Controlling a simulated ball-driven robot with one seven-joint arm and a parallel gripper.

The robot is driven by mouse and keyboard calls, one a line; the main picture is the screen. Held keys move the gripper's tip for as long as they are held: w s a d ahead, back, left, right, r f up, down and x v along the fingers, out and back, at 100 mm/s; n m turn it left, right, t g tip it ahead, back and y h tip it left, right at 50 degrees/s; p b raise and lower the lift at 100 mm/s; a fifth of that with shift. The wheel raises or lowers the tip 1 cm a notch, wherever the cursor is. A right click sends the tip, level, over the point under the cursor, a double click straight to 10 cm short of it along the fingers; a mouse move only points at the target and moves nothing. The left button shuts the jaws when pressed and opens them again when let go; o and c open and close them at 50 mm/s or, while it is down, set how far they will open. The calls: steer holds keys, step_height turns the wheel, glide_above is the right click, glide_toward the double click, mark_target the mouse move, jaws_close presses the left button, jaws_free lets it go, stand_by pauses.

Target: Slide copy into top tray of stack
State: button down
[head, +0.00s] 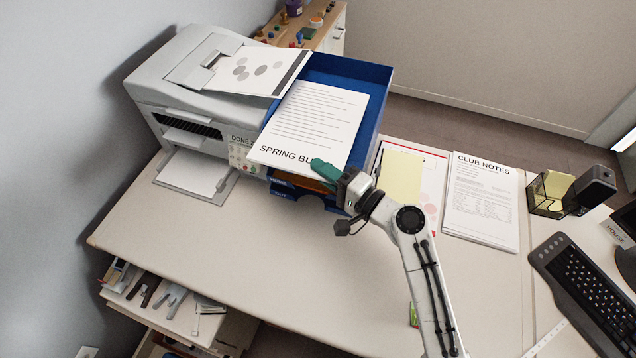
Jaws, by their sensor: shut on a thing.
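The copy (308,122) is a white sheet with printed lines and the heading "SPRING BU…", the rest of which my gripper covers. Most of the sheet lies within the top tray of the blue tray stack (372,75), and its near edge sticks out over the front. My gripper (322,170), with green fingers, is shut on the near right part of the copy, at the front of the stack. Lower trays show under the sheet, one with something orange in it. Whether the sheet lies flat on the tray floor is hidden.
A white printer (185,80) stands close against the stack's left side, with a printed sheet on its top. A yellow pad (401,178) and the club notes (482,200) lie to the right. A keyboard (590,285) is farther right. The desk's front left is clear.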

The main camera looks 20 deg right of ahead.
mark_target(337, 138)
steer(key=w+d+b, duration=0.1)
steer(key=w, duration=0.1)
steer(key=w+d+b, duration=0.1)
steer(key=w+d, duration=0.1)
steer(key=w+d+b, duration=0.1)
steer(key=w+d, duration=0.1)
steer(key=shift+w+r, duration=0.15)
steer(key=shift+w, duration=0.15)
steer(key=shift+w+d+r+b, duration=0.2)
steer(key=shift+w+d+b, duration=0.25)
steer(key=shift+w, duration=0.3)
steer(key=c, duration=1.1)
jaws_free()
steer(key=b+v, duration=0.1)
steer(key=v, duration=1)
steer(key=shift+b, duration=0.4)
steer(key=shift+f, duration=0.1)
